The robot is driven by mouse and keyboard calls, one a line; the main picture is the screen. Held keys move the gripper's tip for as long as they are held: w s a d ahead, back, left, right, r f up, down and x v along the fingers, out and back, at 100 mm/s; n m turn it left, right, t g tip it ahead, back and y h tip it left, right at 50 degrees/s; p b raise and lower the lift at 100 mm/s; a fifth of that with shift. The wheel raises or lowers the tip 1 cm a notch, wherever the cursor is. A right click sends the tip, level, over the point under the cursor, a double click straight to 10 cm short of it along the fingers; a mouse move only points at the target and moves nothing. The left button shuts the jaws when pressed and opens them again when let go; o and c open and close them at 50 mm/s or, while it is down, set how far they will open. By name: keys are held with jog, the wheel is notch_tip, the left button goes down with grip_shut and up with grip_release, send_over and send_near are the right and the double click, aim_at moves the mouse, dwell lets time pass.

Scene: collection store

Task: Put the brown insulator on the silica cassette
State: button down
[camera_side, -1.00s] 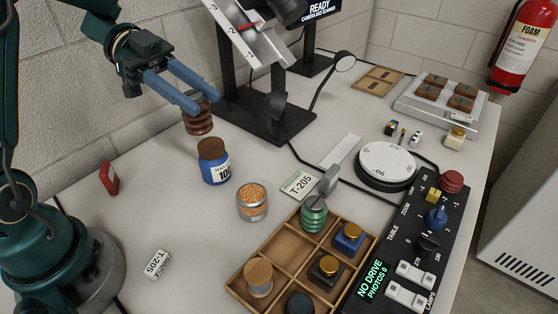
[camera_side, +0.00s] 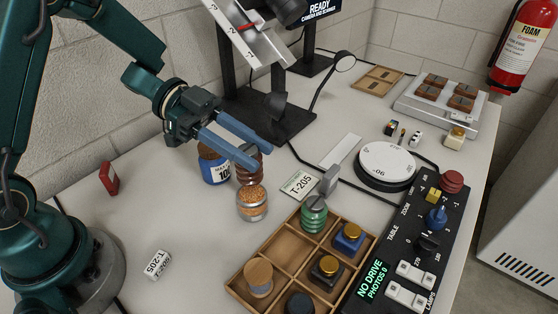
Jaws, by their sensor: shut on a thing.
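The brown insulator (camera_side: 249,176) is ribbed and upright between the blue fingers of my gripper (camera_side: 258,153), which is shut on it. The fingers hide part of its upper body. The silica cassette (camera_side: 252,207) is a round clear container of orange beads on the table. The insulator appears directly over the cassette and its lower edge overlaps the cassette's far rim in the picture. I cannot tell whether the two touch.
A blue jar (camera_side: 213,167) with a brown lid stands close behind the fingers, to the left. A wooden compartment tray (camera_side: 283,243) with a green insulator (camera_side: 314,215) is in front.

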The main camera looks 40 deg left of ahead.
jog(key=shift+f, duration=1.8)
jog(key=c, duration=0.5)
grip_release()
jog(key=shift+f, duration=0.1)
